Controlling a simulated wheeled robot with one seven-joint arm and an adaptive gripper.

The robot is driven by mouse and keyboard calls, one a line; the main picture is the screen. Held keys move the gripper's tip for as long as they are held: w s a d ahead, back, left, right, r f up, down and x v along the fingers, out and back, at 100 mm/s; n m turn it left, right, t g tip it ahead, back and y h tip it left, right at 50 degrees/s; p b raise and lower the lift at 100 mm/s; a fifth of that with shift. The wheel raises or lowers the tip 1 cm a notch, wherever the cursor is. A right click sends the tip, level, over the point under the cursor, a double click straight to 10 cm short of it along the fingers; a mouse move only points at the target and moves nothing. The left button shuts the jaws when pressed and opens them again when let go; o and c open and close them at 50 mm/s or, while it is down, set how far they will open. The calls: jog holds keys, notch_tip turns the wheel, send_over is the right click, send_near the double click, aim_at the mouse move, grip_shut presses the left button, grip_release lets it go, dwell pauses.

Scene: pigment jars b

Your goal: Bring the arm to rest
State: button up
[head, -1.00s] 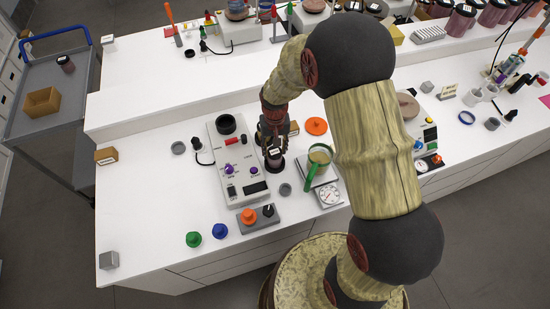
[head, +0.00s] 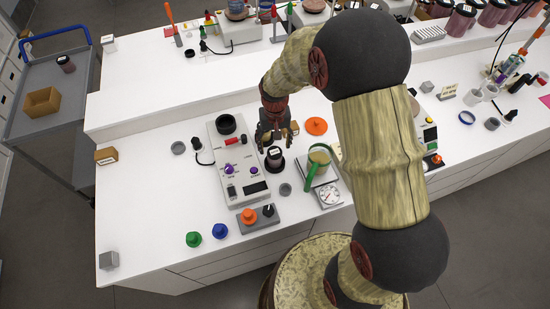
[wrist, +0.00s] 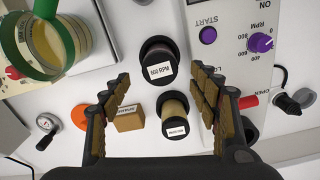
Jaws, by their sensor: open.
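My gripper (head: 275,142) is raised just above and behind a dark, labelled jar (head: 274,157), which stands upright on a round black base beside the white control unit (head: 234,190). In the wrist view my gripper (wrist: 161,77) has its fingers spread with nothing held between them. The labelled jar shows there too (wrist: 158,60), apart from the fingers. A second jar (wrist: 173,112), with a black lid and tan body, is seen between the fingers, farther down the picture; the gripper seems to hide it in the head view. My arm is bent over the bench.
A scale with a green-handled sieve (head: 318,165), a dial gauge (head: 329,196), an orange disc (head: 316,126) and a small tan box (wrist: 128,117) stand close by. The bench's left front is mostly clear.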

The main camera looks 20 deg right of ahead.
notch_tip(320, 180, up, 9)
jog(key=shift+f, duration=0.15)
jog(key=s+r+n+t+b, duration=0.1)
jog(key=s+r+b, duration=0.3)
jog(key=s, duration=0.7)
jog(key=s+r+n+t+b, duration=0.1)
jog(key=s+r+t+b, duration=0.3)
jog(key=s+b, duration=0.4)
jog(key=s, duration=0.3)
jog(key=shift+s+t+b, duration=0.3)
jog(key=shift+b, duration=0.1)
